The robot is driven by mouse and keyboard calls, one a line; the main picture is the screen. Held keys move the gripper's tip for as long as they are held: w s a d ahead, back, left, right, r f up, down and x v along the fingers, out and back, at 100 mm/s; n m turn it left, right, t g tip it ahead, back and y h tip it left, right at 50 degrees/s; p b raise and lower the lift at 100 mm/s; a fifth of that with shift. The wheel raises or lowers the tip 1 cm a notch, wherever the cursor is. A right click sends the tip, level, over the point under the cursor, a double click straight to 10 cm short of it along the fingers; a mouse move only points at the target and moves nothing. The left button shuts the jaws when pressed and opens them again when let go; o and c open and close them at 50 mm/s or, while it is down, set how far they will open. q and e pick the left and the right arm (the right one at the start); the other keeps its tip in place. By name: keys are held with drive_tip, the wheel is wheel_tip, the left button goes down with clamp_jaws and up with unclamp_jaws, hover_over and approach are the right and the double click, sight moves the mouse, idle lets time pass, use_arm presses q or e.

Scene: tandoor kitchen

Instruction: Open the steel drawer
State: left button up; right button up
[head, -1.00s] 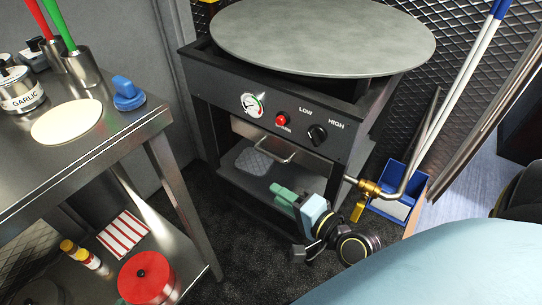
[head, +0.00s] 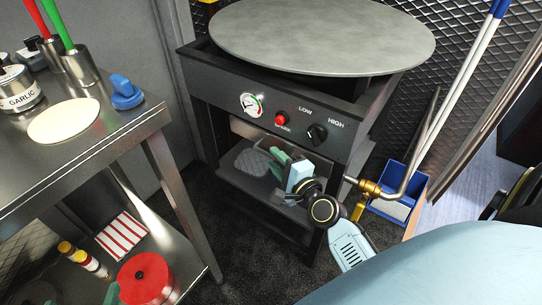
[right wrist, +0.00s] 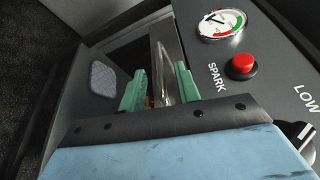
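The steel drawer (head: 245,130) is a strip of bare metal under the black control panel of the griddle stand. It looks shut. Its bar handle (head: 262,147) is partly hidden by my right gripper (head: 280,160). In the right wrist view the gripper's two green fingers (right wrist: 160,88) are apart, one on each side of the steel handle (right wrist: 163,80). I see a gap beside the handle, and I cannot tell whether either finger touches it. A green tip of my left gripper (head: 112,293) shows at the lower left edge, by the red tin.
The control panel (head: 300,118) with gauge, red spark button and knob is just above the right gripper. A grey mesh pad (head: 252,162) lies on the shelf below. A gas pipe (head: 372,188) and blue bin (head: 395,203) stand right. A steel table (head: 90,150) is left.

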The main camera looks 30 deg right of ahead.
use_arm(q)
drive_tip(key=shift+w+d+r+t+h, duration=0.15)
drive_tip(key=shift+w+d+r+t, duration=0.05)
drive_tip(key=shift+w+r+t, duration=0.2)
drive_tip(key=shift+w+d+r+t+h, duration=0.2)
drive_tip(key=shift+r+t, duration=0.1)
drive_tip(key=shift+r, duration=0.2)
use_arm(e)
drive_tip(key=shift+w+f, duration=0.1)
drive_tip(key=shift+w, duration=1.3)
clamp_jaws()
